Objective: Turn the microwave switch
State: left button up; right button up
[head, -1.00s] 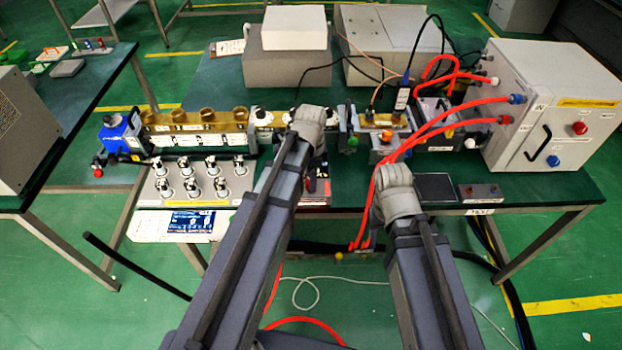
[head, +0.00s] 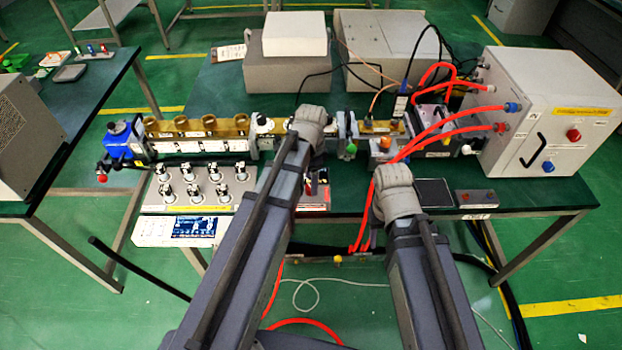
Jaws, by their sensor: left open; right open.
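No part is clearly marked as the microwave switch, so I cannot tell which one it is. A row of brass and white microwave parts (head: 197,143) runs along the table, with a blue unit (head: 117,139) at its left end. A white cabinet (head: 520,110) at the right has a red knob (head: 573,135) and a blue knob (head: 548,168) on its front. A small grey box (head: 478,198) sits near the front edge. My two arms reach forward over the table's front edge; the left ends over the parts row, the right lower. Neither gripper's fingers are visible beyond the wrists.
Red hoses (head: 447,122) run from the cabinet across the table towards my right arm. Grey boxes (head: 287,72) stand at the back. Another table (head: 100,78) is at the left.

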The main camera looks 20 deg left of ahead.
pick_arm(q)
notch_tip(320, 180, up, 5)
jog(key=p, duration=0.4)
jog(key=shift+f, duration=0.1)
jog(key=shift+s+d, duration=0.3)
jog(key=s+d+n+y, duration=0.1)
jog(key=s+d+n, duration=0.7)
jog(key=s, duration=0.5)
jog(key=shift+s+d, duration=0.25)
jog(key=shift+d, duration=0.6)
